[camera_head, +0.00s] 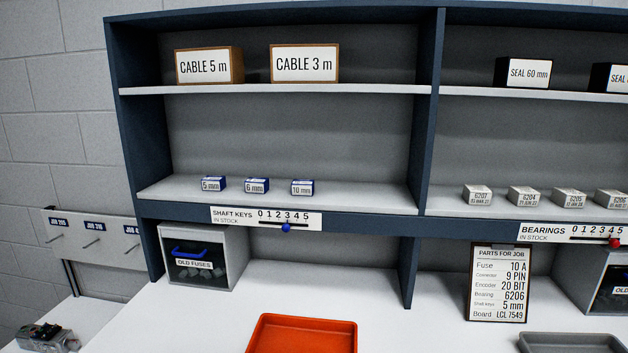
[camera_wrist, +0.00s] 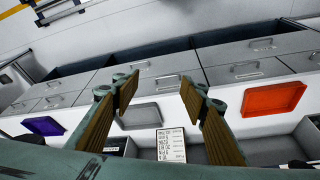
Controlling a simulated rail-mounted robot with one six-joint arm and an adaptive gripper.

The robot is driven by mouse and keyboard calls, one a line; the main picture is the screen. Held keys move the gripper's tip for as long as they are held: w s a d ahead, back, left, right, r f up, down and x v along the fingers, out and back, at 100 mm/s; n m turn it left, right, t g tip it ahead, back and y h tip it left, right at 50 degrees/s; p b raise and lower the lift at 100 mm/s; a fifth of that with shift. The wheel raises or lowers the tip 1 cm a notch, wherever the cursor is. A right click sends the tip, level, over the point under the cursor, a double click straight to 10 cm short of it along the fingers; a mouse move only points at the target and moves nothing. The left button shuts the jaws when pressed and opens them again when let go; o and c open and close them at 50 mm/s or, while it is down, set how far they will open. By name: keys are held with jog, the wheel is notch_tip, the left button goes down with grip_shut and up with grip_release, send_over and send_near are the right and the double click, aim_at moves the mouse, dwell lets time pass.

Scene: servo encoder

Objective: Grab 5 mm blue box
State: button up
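The blue 5 mm box (camera_head: 213,184) stands on the lower shelf (camera_head: 345,196) of the left bay in the head view, leftmost in its row. The 6 mm box (camera_head: 256,186) and the 10 mm box (camera_head: 303,187) stand to its right, apart from it. My gripper (camera_wrist: 160,92) shows only in the wrist view, with its two fingers wide apart and nothing between them. The 5 mm box is not in the wrist view, and my gripper is not in the head view, so their distance cannot be told.
The shaft keys counter (camera_head: 266,218) runs along the shelf's front edge below the boxes. Cable boxes (camera_head: 209,65) stand on the upper shelf. Below are an old fuses bin (camera_head: 205,257), an orange tray (camera_head: 302,335) and a parts clipboard (camera_head: 499,284). The space before the boxes looks clear.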

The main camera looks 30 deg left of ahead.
jog(key=shift+o, duration=0.2)
jog(key=shift+o, duration=1.4)
jog(key=shift+a, duration=0.1)
